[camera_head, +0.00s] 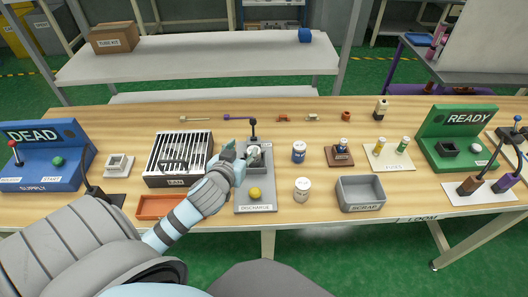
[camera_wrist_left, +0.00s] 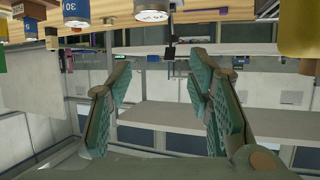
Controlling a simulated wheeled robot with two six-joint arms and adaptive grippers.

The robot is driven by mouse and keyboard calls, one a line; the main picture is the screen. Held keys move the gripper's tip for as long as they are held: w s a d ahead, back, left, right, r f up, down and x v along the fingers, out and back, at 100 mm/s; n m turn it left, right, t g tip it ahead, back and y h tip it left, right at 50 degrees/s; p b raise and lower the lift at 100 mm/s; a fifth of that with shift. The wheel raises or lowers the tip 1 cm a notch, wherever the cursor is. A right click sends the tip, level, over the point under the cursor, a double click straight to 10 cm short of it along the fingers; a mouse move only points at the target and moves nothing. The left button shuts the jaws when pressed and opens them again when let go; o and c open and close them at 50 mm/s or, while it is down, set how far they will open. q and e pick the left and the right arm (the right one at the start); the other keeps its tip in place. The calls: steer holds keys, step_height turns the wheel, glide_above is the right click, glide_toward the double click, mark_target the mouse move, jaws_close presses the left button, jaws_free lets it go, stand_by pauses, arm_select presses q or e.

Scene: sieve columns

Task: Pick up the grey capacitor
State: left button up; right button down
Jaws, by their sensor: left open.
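My left gripper (camera_head: 235,156) is open at the left side of the grey discharge station (camera_head: 254,194). It also shows in the left wrist view (camera_wrist_left: 160,95), with its two fingers apart and nothing between them. A small greyish part (camera_head: 255,155) sits in the station's socket, close by the fingertips and partly hidden by them. I cannot tell for sure whether it is the grey capacitor. A pale cylinder (camera_head: 302,188) and a blue cylinder (camera_head: 298,152) stand upright to the right of the station. My right gripper is not in view.
A yellow button (camera_head: 255,194) is on the station's front. A fan box (camera_head: 178,160) and an orange tray (camera_head: 160,206) lie left. A grey scrap bin (camera_head: 361,193) stands right. The blue DEAD supply (camera_head: 45,155) and green READY stand (camera_head: 460,135) flank the table.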

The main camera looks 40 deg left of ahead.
arm_select(q)
steer(key=b, duration=0.6)
glide_toward(257, 164)
steer(key=w+a, duration=0.1)
steer(key=w+a+r, duration=0.1)
steer(key=w+a, duration=0.1)
steer(key=shift+w+r, duration=0.15)
steer(key=shift+r, duration=0.2)
steer(key=shift+w+a+f, duration=0.1)
steer(key=shift+w+f, duration=0.05)
steer(key=b+x, duration=0.2)
steer(key=x, duration=0.5)
steer(key=shift+w, duration=0.15)
steer(key=c, duration=1)
